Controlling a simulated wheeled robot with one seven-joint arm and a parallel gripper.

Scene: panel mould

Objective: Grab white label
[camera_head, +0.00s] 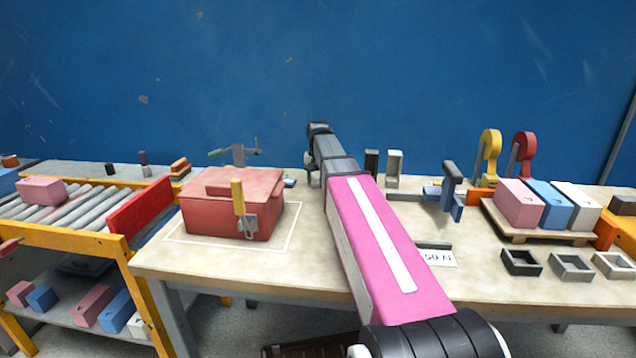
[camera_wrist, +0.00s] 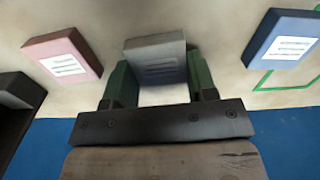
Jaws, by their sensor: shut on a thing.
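In the wrist view, a pale grey-white label block (camera_wrist: 156,52) with dark lines on its face sits between the two green fingers of my gripper (camera_wrist: 160,80). The fingers are closed against its left and right sides. Whether it touches the light surface beneath cannot be told. A pink label block (camera_wrist: 64,57) lies to the left and a blue label block (camera_wrist: 284,50) to the right, both apart from the fingers. In the head view my arm hides the gripper and the held label.
A red box (camera_head: 228,205) with a yellow-tagged padlock stands left of my arm on the table (camera_head: 300,260). A pallet (camera_head: 545,237) with pink, blue and white blocks stands at right. Small open trays (camera_head: 572,266) lie before it. A roller conveyor (camera_head: 80,206) is at left.

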